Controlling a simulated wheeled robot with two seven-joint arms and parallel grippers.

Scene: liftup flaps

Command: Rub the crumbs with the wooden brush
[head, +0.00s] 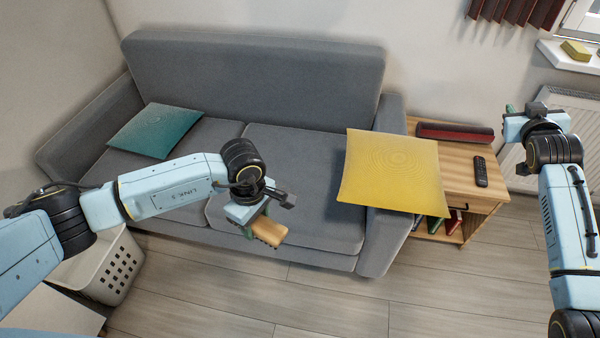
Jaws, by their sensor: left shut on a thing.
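The wooden brush (268,231) is a small light-brown block in the head view. It is in front of and above the right seat of the grey sofa (250,75). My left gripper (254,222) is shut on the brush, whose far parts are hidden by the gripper. I cannot make out any crumbs on the sofa seats at this size. My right gripper (511,112) is raised at the far right, in front of the wall and radiator, away from the sofa. Its finger gap does not show clearly.
A teal cushion (155,130) lies on the left seat. A yellow cushion (390,170) is at the right armrest. A wooden side table (455,160) carries a remote (481,171) and a dark red object (455,132). A white basket (110,265) stands front left. Floor before the sofa is clear.

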